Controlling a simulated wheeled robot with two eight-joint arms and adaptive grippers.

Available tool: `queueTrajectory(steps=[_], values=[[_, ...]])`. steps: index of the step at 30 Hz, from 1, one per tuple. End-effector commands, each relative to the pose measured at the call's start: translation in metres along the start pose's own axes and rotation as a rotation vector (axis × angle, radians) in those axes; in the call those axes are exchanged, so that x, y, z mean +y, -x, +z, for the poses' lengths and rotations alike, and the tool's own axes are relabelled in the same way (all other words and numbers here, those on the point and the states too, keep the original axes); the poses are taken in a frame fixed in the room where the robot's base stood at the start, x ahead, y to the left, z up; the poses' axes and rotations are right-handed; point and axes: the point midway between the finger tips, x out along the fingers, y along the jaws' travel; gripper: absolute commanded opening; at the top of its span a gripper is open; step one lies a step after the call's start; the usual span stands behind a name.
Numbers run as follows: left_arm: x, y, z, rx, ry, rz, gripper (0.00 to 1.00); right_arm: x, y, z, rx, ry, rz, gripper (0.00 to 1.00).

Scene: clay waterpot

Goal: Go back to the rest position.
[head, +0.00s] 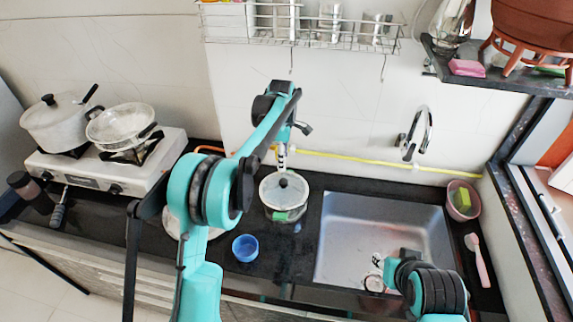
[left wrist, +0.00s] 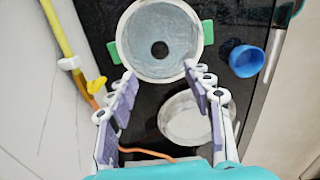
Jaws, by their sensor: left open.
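My left arm reaches over the counter in the head view. My left gripper (head: 283,155) hangs above a lidded pot (head: 285,210) with green handles and a black lid knob. In the left wrist view, the left gripper (left wrist: 158,72) is open, its fingers spread and nothing between them. The pot's round lid (left wrist: 148,25) lies just beyond the fingertips there. My right gripper (head: 378,263) is low over the sink's front right part. Its fingers are small and partly hidden by my right arm, so whether they are open is unclear.
A blue cup (head: 245,249) and a white bowl (left wrist: 185,122) stand near the pot. A stove (head: 110,175) with two pans is at left. The sink (head: 350,225) is at right. A clay pot (head: 535,15) is on the upper right shelf. A wire rack (head: 300,25) hangs above.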

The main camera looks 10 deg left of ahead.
Motion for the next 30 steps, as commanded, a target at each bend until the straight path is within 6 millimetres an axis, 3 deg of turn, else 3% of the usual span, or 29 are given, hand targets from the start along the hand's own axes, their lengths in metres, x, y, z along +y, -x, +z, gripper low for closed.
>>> queueTrajectory(steps=[14,19,23,30], values=[[0.000,0.001,0.000,0.000,0.000,0.000,0.51,0.000,0.000,0.000,0.000,0.000,0.000,0.40],[-0.011,0.012,-0.003,-0.002,-0.061,0.023,0.51,0.000,-0.003,0.002,0.000,0.000,0.000,0.40],[-0.039,0.034,-0.011,-0.002,-0.218,0.083,0.51,0.000,-0.009,0.006,0.000,0.000,0.000,0.40],[-0.118,0.064,-0.028,0.044,-0.609,0.233,0.51,0.000,-0.022,0.016,0.000,0.000,0.000,0.40]])
